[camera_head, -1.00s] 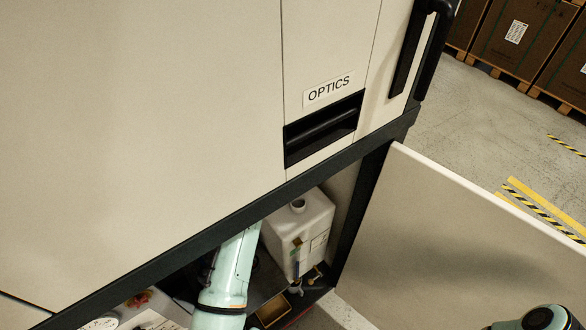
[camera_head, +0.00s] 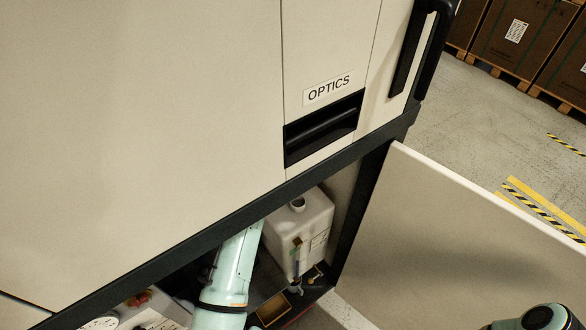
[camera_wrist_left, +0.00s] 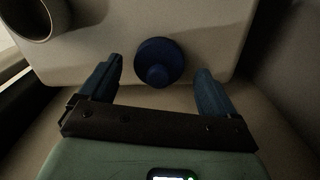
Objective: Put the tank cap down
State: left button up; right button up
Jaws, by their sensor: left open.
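The white tank (camera_head: 305,228) stands inside the open lower compartment, and its filler neck (camera_head: 298,205) is uncovered. In the left wrist view the neck (camera_wrist_left: 38,14) is at the upper left. The dark blue round tank cap (camera_wrist_left: 158,62), with a knob, appears against the pale tank top near its edge; exact contact is hard to tell. My left gripper (camera_wrist_left: 160,82) is open, its blue fingers on either side of the cap with gaps visible. In the head view the cap and left gripper are hidden behind the cabinet. My right gripper is not in view.
The cabinet's dark lower frame (camera_head: 215,230) overhangs the compartment. An open door panel (camera_head: 455,235) stands at the right. A small tray (camera_head: 272,308) and small fittings lie below the tank. The left wrist view is dim.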

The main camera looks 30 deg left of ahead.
pick_arm(q)
notch_tip(320, 180, up, 7)
jog(key=shift+f, duration=0.15)
jog(key=shift+f, duration=0.1)
dwell(0.5)
